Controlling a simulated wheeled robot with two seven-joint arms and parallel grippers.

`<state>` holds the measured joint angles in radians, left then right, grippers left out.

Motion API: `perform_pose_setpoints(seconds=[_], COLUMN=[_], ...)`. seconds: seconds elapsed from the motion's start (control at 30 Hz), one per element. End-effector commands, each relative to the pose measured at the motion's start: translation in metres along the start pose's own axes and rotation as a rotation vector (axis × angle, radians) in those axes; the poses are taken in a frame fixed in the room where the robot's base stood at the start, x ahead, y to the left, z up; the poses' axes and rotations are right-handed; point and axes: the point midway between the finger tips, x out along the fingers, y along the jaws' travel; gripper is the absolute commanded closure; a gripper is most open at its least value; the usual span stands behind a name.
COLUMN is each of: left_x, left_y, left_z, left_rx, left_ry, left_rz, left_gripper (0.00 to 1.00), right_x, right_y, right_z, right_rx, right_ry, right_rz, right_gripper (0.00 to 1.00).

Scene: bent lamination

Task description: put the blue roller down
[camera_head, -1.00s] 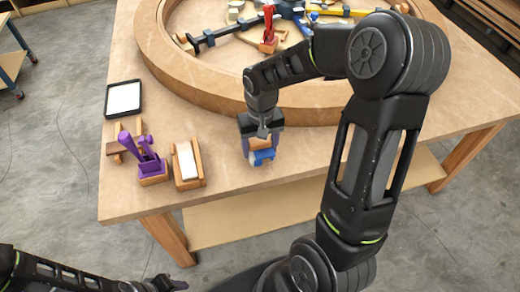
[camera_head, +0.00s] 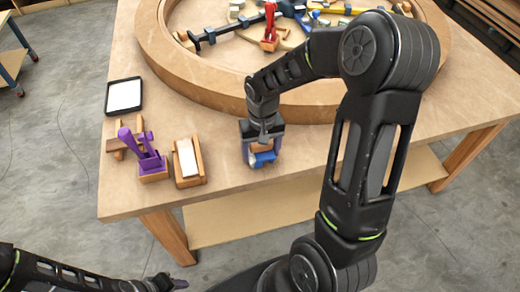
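The blue roller (camera_head: 263,159) is at the table's front edge zone, right of the wooden holder with a white pad. A tan wooden part shows just above its blue part. My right gripper (camera_head: 262,153) points down over the roller, with one finger on either side of it. I cannot tell whether the fingers press on it, or whether its underside touches the table. My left gripper (camera_head: 178,284) is low at the bottom of the view, off the table; its fingers are too small to read.
A purple clamp tool (camera_head: 148,160), a wooden holder with a white pad (camera_head: 187,160) and a black-framed tablet (camera_head: 124,96) lie on the left of the table (camera_head: 220,190). A large wooden ring (camera_head: 200,80) with clamps, including a red one (camera_head: 270,28), fills the back.

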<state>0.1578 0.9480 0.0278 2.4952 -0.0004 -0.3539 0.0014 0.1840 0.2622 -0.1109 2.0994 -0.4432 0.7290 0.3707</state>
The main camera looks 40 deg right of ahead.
Motion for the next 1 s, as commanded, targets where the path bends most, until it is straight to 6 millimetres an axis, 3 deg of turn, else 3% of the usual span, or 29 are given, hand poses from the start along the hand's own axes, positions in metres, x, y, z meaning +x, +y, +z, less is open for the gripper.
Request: perform_pose_setpoints(seconds=[0.2,0.57,0.67,0.77,1.0], left_x=[0.001,-0.005,-0.014,-0.008,-0.005], left_y=[0.0,0.002,0.005,0.002,0.002], left_z=[0.0,0.0,0.001,0.001,0.001], left_rx=[0.0,-0.001,-0.002,-0.002,-0.002], left_ry=[0.0,-0.001,-0.003,-0.003,-0.002], left_rz=[0.0,-0.001,-0.003,-0.003,-0.002], left_gripper=[0.64,0.64,0.64,0.64,0.64], right_x=[0.0,-0.008,-0.018,-0.03,-0.083], right_y=[0.0,-0.001,-0.001,-0.001,-0.001], right_z=[0.0,-0.001,-0.001,-0.002,-0.002], right_rx=[0.001,0.0,0.0,0.0,0.0], right_ry=[-0.001,0.001,0.002,0.007,0.008], right_rz=[0.0,-0.001,-0.001,-0.002,-0.003], right_gripper=[0.15,0.15,0.15,0.15,0.15])
